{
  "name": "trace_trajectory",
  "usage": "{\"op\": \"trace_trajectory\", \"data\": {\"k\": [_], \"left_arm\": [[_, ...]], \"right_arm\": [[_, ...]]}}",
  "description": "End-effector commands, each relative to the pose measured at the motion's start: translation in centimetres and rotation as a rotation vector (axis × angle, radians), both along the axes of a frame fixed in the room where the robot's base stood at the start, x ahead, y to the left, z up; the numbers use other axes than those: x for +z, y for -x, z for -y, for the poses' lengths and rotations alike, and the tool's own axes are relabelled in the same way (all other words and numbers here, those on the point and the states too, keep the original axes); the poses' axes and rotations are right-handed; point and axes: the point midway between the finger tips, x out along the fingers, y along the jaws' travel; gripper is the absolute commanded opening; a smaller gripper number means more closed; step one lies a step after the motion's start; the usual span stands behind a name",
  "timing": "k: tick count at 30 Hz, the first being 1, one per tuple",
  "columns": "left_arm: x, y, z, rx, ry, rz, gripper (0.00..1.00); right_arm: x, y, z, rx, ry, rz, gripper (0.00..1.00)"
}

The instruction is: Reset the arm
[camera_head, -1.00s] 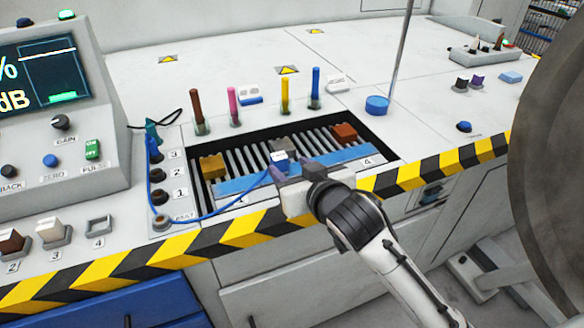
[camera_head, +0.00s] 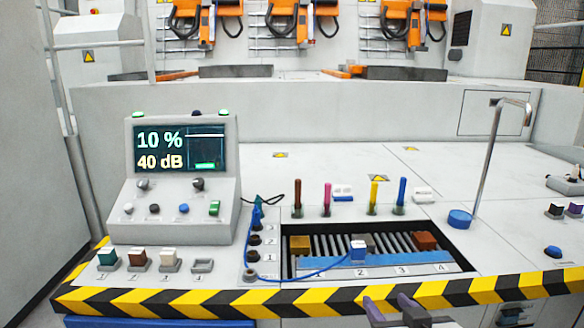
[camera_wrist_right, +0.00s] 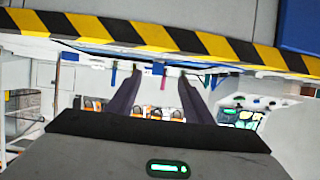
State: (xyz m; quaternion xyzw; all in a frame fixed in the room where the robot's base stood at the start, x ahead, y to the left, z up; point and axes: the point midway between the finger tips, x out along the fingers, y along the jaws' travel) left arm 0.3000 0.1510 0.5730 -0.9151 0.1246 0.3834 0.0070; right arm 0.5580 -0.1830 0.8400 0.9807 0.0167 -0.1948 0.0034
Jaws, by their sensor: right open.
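My right gripper (camera_head: 390,307) shows at the bottom of the head view, just in front of the striped table edge. Its jaws are open and nothing shows between them. In the right wrist view its two dark fingers (camera_wrist_right: 157,82) stand apart, with the striped edge beyond and above them. A white and blue probe (camera_head: 358,251) stands at the blue numbered strip of the roller tray (camera_head: 464,265), near label 2. Its blue cable (camera_head: 301,276) runs left to the sockets. My left gripper is not in view.
A control console (camera_head: 174,222) with a lit screen stands at the left. Brown, pink, yellow and blue pens (camera_head: 326,198) stand behind the tray. The striped edge (camera_head: 230,302) borders the front.

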Motion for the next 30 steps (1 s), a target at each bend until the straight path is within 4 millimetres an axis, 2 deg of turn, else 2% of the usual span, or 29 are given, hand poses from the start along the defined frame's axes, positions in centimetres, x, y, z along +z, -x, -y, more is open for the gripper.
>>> {"op": "trace_trajectory", "data": {"k": [4,8,14,17,21,24,27,30], "left_arm": [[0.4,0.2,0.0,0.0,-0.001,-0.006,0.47],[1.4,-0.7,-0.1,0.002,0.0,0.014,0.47],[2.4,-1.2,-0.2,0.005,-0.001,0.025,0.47],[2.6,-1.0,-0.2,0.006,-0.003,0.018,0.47],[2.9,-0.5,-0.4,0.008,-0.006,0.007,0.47],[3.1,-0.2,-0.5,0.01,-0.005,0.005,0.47],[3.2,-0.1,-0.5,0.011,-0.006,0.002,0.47],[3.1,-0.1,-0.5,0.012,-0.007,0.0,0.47]], "right_arm": [[-3.7,1.9,-0.6,0.036,0.003,-0.06,0.47],[-6.8,3.8,-1.1,0.069,0.004,-0.108,0.47],[-12.2,8.3,-1.9,0.121,0.0,-0.193,0.47],[-15.5,11.9,-2.3,0.149,-0.006,-0.248,0.47],[-20.0,18.5,-2.6,0.182,-0.019,-0.331,0.47],[-22.0,22.4,-2.7,0.194,-0.023,-0.37,0.47],[-23.1,24.7,-2.7,0.2,-0.024,-0.391,0.47],[-23.4,25.6,-2.6,0.202,-0.024,-0.397,0.47]]}}
